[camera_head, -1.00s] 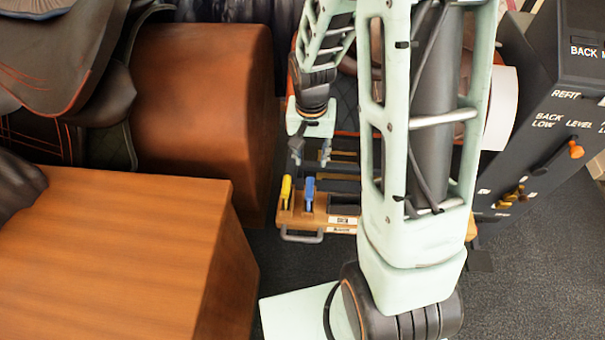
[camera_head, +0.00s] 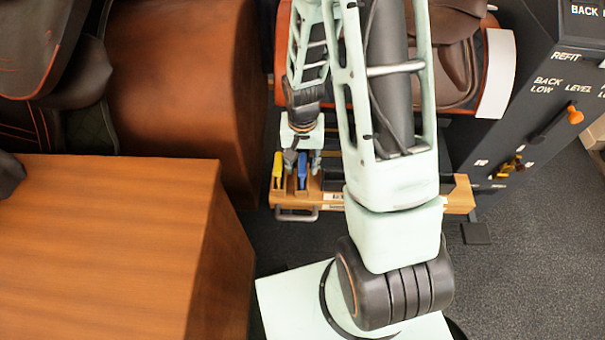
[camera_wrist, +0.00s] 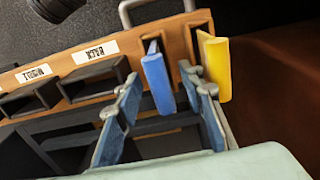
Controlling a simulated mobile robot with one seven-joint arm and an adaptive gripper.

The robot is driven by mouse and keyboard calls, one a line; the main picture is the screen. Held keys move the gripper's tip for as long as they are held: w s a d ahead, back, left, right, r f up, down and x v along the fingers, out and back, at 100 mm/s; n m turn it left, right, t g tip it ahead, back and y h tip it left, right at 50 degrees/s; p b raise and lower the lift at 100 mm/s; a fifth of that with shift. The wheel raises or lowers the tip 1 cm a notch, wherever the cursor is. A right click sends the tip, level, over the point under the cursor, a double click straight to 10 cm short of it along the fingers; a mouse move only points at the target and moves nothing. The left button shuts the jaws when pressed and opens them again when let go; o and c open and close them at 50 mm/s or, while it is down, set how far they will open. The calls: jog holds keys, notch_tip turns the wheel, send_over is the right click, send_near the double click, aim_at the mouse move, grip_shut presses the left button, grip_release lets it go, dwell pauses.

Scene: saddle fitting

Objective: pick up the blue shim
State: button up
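The blue shim (camera_head: 302,170) stands in a slot of the wooden rack, beside the yellow shim (camera_head: 277,170). In the wrist view the blue shim (camera_wrist: 158,82) shows beyond and between the two fingers, with the yellow shim (camera_wrist: 215,67) to its right. My gripper (camera_head: 302,165) hangs right at the blue shim in the head view. In the wrist view my gripper (camera_wrist: 163,110) is open, its fingers spread on either side of the blue shim's line. I cannot tell whether either finger touches it.
The wooden rack (camera_head: 458,195) has labelled dark compartments (camera_wrist: 90,78) beside the shims and a metal handle (camera_head: 296,215) in front. A large wooden block (camera_head: 100,250) stands at left. A black lever panel (camera_head: 530,130) stands at right. Dark carpet lies in front.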

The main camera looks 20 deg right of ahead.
jog(key=shift+f, duration=0.15)
grip_shut()
dwell(0.4)
